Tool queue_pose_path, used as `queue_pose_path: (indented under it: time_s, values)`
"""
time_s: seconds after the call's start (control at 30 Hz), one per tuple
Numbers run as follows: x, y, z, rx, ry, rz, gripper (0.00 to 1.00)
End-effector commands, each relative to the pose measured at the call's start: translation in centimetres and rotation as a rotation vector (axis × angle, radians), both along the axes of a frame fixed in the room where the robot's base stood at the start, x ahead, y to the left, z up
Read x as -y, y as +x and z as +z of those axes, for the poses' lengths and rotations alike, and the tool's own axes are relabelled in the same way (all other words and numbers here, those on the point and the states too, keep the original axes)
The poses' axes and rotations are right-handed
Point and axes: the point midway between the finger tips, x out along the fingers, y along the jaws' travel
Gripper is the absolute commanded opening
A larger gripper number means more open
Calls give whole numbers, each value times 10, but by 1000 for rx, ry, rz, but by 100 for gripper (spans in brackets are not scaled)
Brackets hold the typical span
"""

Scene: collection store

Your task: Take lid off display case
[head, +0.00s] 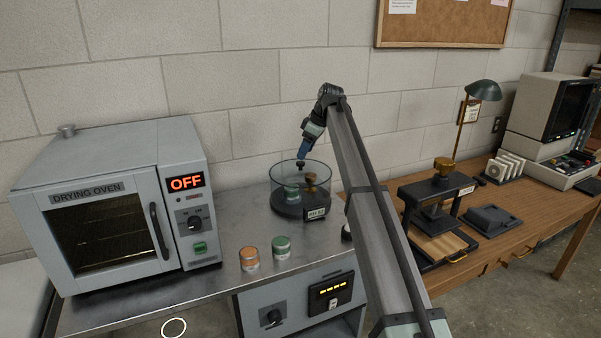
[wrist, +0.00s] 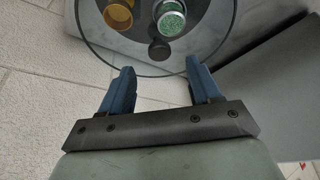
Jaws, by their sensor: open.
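The display case (head: 288,209) is a clear round glass cover on a black base with a label, standing on the metal bench. Its lid has a small dark knob (head: 300,163) on top. A green-topped tin (head: 291,191) and a brass-coloured item (head: 310,181) show inside. My gripper (head: 303,152) is open, pointing down just above the knob. In the wrist view my gripper (wrist: 159,69) has its blue fingers spread and empty. The dark lid knob (wrist: 159,49) appears just beyond the fingertips, roughly centred between them. I cannot tell the exact gap.
A drying oven (head: 110,205) reading OFF stands at left. An orange-topped tin (head: 249,259) and a green-topped tin (head: 281,248) stand on the bench in front of the case. A black press (head: 437,205) stands on the wooden table at right. The wall is close behind the case.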

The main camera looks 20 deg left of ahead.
Motion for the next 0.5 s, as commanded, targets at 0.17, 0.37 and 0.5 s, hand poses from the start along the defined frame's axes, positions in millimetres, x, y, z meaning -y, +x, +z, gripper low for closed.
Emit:
queue_pose_path:
  time_s: [0.17,0.37,0.5]
  values:
    - [-6,-1,-21,-2,-1,1,63]
    - [-15,-1,-42,-1,-1,2,63]
    - [-16,0,-44,-1,-1,0,63]
